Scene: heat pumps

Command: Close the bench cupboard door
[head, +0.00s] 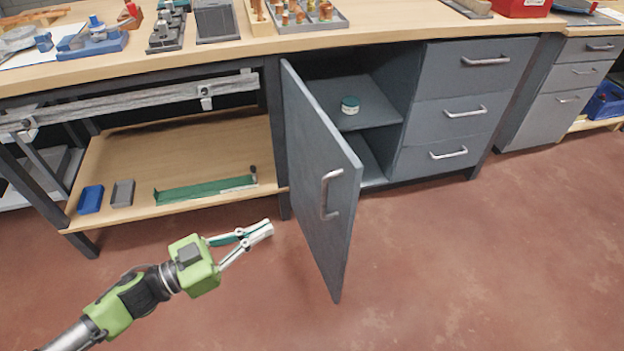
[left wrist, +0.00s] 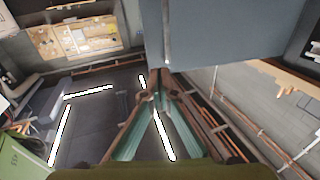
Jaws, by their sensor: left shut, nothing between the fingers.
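The grey bench cupboard door (head: 318,185) stands wide open in the head view, swung out toward me from its hinge side on the left. Its metal handle (head: 329,195) is on the outer face near the free edge. In the left wrist view, my gripper fingers (left wrist: 157,88) point toward a grey-blue panel (left wrist: 220,35), probably the door. My right gripper is not in view.
Grey drawers (head: 465,110) with handles stand right of the cupboard. A wooden lower shelf (head: 180,150) on the left holds a green tray (head: 205,190) and small bins. The benchtop (head: 230,48) carries tools and parts. The red floor (head: 470,270) to the right is clear.

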